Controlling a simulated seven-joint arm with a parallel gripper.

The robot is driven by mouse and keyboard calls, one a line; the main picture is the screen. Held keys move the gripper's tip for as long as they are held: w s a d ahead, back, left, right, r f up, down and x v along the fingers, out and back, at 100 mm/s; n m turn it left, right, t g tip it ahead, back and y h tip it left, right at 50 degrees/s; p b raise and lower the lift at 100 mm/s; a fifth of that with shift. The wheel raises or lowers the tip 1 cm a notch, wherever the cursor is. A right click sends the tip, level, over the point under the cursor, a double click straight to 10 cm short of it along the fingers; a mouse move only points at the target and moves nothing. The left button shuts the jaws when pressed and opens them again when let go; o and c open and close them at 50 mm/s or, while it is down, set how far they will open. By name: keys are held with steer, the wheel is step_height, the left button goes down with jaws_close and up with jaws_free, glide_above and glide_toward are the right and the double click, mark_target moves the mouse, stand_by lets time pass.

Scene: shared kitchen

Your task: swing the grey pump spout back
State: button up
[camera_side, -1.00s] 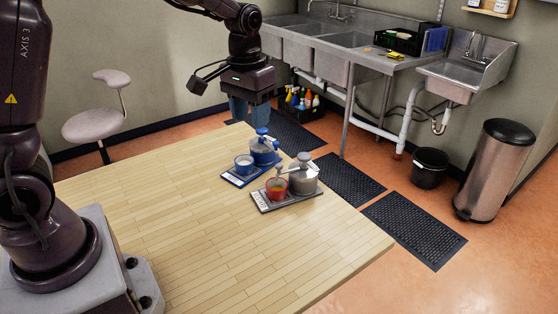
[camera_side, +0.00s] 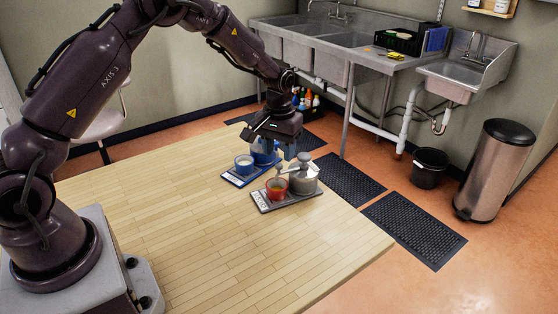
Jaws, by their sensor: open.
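The grey pump (camera_side: 304,179) stands on a grey tray (camera_side: 262,204) near the table's right edge. Its spout (camera_side: 282,174) points left over a red cup (camera_side: 276,188) on the same tray. A blue pump (camera_side: 262,157) stands behind it on a blue tray (camera_side: 233,180) beside a blue-and-white cup (camera_side: 244,164). My gripper (camera_side: 272,150) is open and points down. In the picture it overlaps the top of the blue pump and hides it. It is up and left of the grey pump. I cannot tell whether it touches anything.
The front and left of the wooden table (camera_side: 190,235) are bare. Metal sinks (camera_side: 345,50), a black bucket (camera_side: 430,167) and a steel bin (camera_side: 494,170) stand beyond the table. Black mats (camera_side: 413,228) lie on the floor.

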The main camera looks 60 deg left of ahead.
mark_target(279, 165)
steer(key=shift+f, duration=1.7)
jaws_close()
